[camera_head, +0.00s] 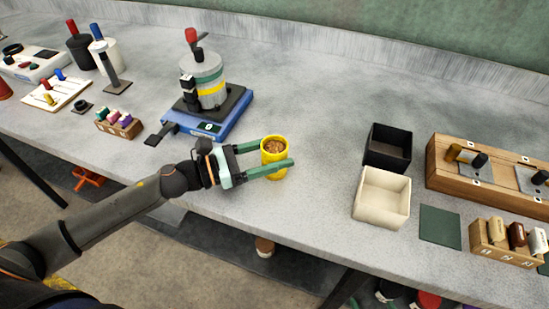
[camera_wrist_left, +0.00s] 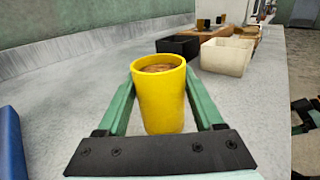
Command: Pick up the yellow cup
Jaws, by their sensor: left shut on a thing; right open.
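The yellow cup (camera_head: 272,174) is upright near the front edge of the table, with brown grain-like contents inside. It also shows in the middle of the left wrist view (camera_wrist_left: 163,105). My left gripper (camera_head: 277,158) is shut on the cup, with one green finger on each side of its wall. I cannot tell whether the cup's base touches the table. My right gripper (camera_wrist_left: 304,118) shows only partly at the right edge of the left wrist view, open, beyond the table's edge and apart from the cup.
A blue scale (camera_head: 232,122) with a grey canister (camera_head: 207,82) stands behind and left of the cup. A black box (camera_head: 388,148) and a cream box (camera_head: 382,197) stand to the right. A wooden rack (camera_head: 470,180) is farther right. The table between cup and boxes is clear.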

